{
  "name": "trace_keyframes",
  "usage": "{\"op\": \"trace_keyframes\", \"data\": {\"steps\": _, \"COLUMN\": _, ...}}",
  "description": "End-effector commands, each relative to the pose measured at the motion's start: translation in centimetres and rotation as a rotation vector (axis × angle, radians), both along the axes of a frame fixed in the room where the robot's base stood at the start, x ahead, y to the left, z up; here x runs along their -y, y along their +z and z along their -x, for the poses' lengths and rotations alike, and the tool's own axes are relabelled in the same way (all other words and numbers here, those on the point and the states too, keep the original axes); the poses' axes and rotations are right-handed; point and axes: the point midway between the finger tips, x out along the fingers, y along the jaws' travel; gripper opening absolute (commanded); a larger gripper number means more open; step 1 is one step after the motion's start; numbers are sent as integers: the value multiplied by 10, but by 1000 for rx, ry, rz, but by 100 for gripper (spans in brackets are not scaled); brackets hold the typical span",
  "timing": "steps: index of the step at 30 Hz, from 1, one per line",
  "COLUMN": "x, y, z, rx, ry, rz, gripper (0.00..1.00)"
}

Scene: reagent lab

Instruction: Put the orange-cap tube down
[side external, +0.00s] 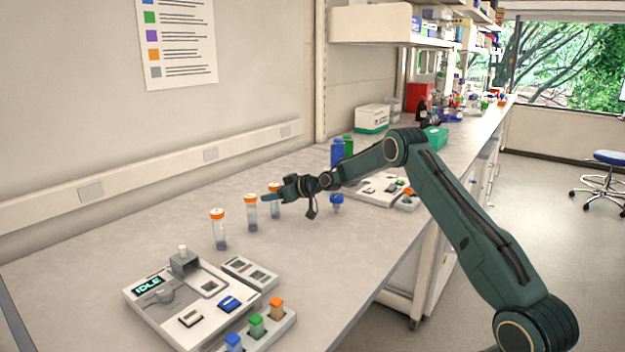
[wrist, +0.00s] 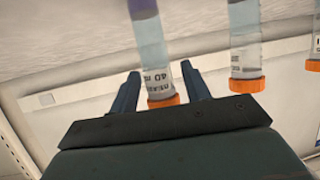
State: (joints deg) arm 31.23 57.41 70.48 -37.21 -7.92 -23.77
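Three clear tubes with orange caps stand upright in a row on the bench. The far tube (side external: 276,207) is at my gripper (side external: 268,197). In the wrist view, which is upside down, this tube (wrist: 155,60) with its orange cap (wrist: 162,101) lies between the two fingers of my gripper (wrist: 160,70). A gap shows on each side, so the fingers look open around it. The middle tube (side external: 252,215) and the near tube (side external: 219,232) stand to its left. The middle tube also shows in the wrist view (wrist: 245,50). The far tube's base appears to rest on the bench.
A grey device with an IDLE display (side external: 148,286) and a rack of coloured-cap vials (side external: 257,328) are at the front. A blue-capped vial (side external: 337,202) stands right of my gripper. Blue (side external: 337,152) and green (side external: 348,148) bottles stand behind. The bench left of the tubes is clear.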

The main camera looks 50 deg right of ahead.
Motion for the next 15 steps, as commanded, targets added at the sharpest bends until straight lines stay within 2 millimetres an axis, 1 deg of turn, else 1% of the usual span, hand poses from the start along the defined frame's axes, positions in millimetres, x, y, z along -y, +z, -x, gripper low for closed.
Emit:
{"op": "trace_keyframes", "data": {"steps": 11, "x": 0, "y": 4, "z": 0, "rx": 1, "ry": -1, "rz": 0, "gripper": 47}}
{"op": "trace_keyframes", "data": {"steps": 15, "x": 1, "y": 6, "z": 6, "rx": 0, "ry": 0, "rz": 0, "gripper": 47}}
